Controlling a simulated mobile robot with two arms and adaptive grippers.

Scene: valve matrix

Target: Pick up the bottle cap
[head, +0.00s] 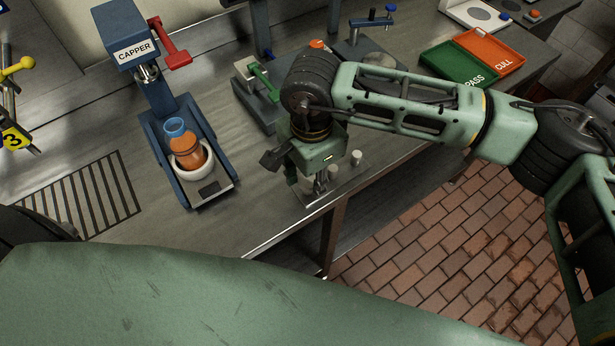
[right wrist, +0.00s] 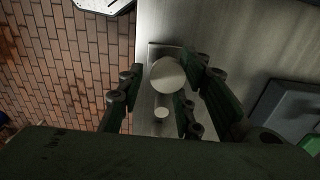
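Pale round bottle caps stand on a small metal plate (head: 345,186) near the table's front edge. In the head view one cap (head: 356,157) shows just right of my right gripper (head: 321,186), which points down over the plate. In the right wrist view a large pale cap (right wrist: 167,76) lies between the open fingers, closer to the right-hand finger. A smaller-looking pale round top (right wrist: 161,112) is below it in the picture. Whether a finger touches a cap, I cannot tell. My left gripper is not in view.
A blue capper (head: 125,48) with a red lever holds an orange bottle (head: 187,152) in a white ring. A green-handled fixture (head: 262,82) stands behind my right gripper. Green PASS (head: 458,65) and orange CULL (head: 490,50) trays lie at the back right. Brick floor lies beyond the table edge.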

